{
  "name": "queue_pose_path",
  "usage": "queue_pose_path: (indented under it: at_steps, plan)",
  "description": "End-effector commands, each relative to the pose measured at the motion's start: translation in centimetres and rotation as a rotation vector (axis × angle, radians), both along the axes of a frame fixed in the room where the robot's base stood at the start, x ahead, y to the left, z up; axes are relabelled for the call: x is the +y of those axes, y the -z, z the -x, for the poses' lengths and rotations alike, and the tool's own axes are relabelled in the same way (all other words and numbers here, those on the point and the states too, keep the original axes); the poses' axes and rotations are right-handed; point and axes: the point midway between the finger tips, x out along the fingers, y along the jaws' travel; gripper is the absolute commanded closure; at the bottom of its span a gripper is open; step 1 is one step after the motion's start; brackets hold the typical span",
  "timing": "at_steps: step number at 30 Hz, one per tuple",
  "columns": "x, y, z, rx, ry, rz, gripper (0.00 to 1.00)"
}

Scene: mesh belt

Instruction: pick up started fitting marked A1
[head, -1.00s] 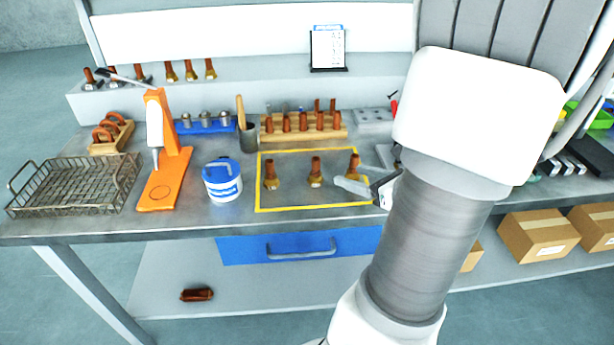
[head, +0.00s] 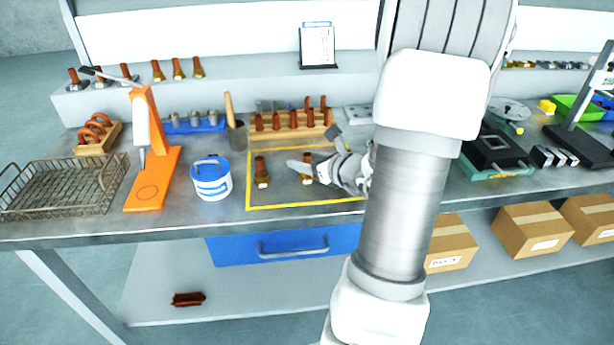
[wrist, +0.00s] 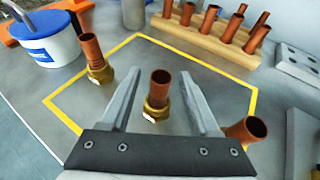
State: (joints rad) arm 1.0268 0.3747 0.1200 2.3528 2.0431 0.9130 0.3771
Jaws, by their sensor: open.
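Copper-and-brass fittings stand inside a yellow outline (head: 290,204) on the bench. In the wrist view, the middle fitting (wrist: 158,95) is upright between my gripper's (wrist: 160,85) open fingers, with a gap to each side. A small white tag shows low on its brass nut; its marking is too small to read. A left fitting (wrist: 95,58) stands outside the left finger, nearer the bucket. A right fitting (wrist: 245,130) is beside the right finger, partly cut off by the gripper body. In the head view, my gripper (head: 305,170) reaches in from the right and partly covers the middle fitting (head: 308,160).
A white and blue bucket (head: 211,180) stands left of the outline, and an orange press stand (head: 155,180) is beyond it. A wooden rack (head: 290,132) of copper pieces runs behind. A wire basket (head: 60,190) lies far left. A grey block (wrist: 298,66) is at right.

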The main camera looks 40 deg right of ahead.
Motion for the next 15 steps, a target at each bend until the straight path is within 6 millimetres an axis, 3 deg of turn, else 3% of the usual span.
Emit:
queue_pose_path:
  at_steps: [6,13,15]
  plan:
    - [0.0,1.0,-2.3,0.001,0.000,-0.001,0.38]
    - [0.0,1.0,-2.5,0.001,0.001,0.000,0.38]
    - [0.0,1.0,-2.4,0.001,0.001,0.000,0.47]
